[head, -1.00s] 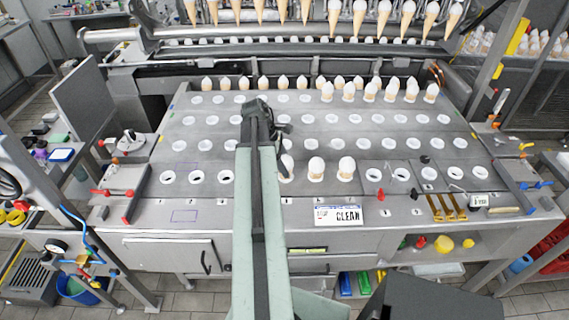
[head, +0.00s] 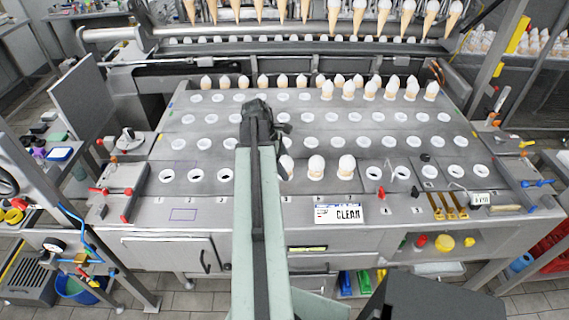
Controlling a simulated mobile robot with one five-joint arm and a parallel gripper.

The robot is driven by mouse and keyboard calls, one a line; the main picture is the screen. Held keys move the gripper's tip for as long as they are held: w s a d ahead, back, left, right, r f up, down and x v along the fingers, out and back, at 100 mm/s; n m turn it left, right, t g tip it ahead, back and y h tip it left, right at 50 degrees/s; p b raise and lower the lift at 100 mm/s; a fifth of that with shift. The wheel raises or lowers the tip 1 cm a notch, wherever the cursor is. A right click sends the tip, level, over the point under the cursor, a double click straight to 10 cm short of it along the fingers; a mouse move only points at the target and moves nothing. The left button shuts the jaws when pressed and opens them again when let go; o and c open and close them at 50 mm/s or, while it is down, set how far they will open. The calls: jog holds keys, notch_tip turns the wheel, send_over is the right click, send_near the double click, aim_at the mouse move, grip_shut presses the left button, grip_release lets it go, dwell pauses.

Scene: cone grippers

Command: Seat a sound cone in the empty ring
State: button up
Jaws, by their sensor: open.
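My gripper (head: 264,118) is above the middle of the ring plate, at the end of my pale green arm. Its fingers are small and dark, and no cone shows in it. In the front row, two white-topped cones (head: 316,167) and (head: 346,166) stand upright in rings, right of my arm. A third cone (head: 287,167) is partly hidden by my arm and looks tilted. Empty front rings (head: 167,176) lie to the left, and more empty rings (head: 374,173) lie to the right. My arm hides part of the front row.
Cones (head: 370,90) stand along the back rows, and more hang from the bar (head: 260,12) above. A "CLEAN" sign (head: 338,214) and brass tools (head: 446,207) lie at the front edge. Red-handled clamps (head: 125,193) sit at the left. The middle rows of rings are mostly clear.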

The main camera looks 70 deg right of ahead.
jog(key=p+v, duration=0.6)
jog(key=v, duration=0.1)
jog(key=shift+s+r+p, duration=0.15)
jog(key=shift+p, duration=0.25)
jog(key=shift+w+a+r, duration=0.1)
jog(key=shift+w+r, duration=0.1)
jog(key=shift+w, duration=0.1)
